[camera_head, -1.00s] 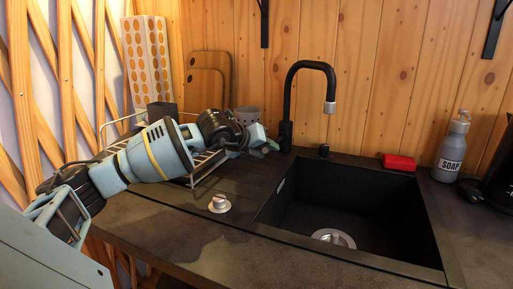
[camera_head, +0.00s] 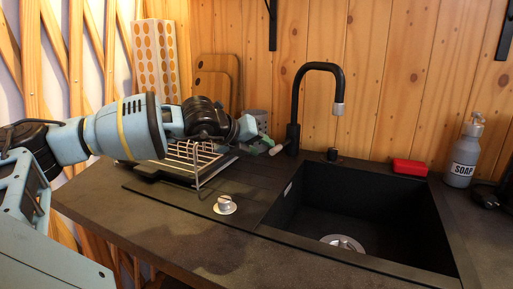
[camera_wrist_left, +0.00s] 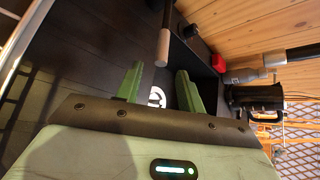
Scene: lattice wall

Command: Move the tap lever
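The black tap (camera_head: 295,105) stands behind the sink, with an arched spout and a grey tip. I cannot clearly make out its lever; the part of the tap base facing my left gripper is small and dark. My left gripper (camera_head: 270,147) is just left of the tap base, near its foot; whether it touches is unclear. In the left wrist view its two green fingers (camera_wrist_left: 160,85) stand apart with nothing seen between them. The tap spout (camera_wrist_left: 164,38) hangs beyond the fingers there. My right gripper is not in view.
The black sink (camera_head: 350,205) lies right of the gripper. A dish rack (camera_head: 195,160) stands below my left forearm. A small silver knob (camera_head: 225,205) is on the counter. A red sponge (camera_head: 410,167) and a soap bottle (camera_head: 465,153) stand at the back right.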

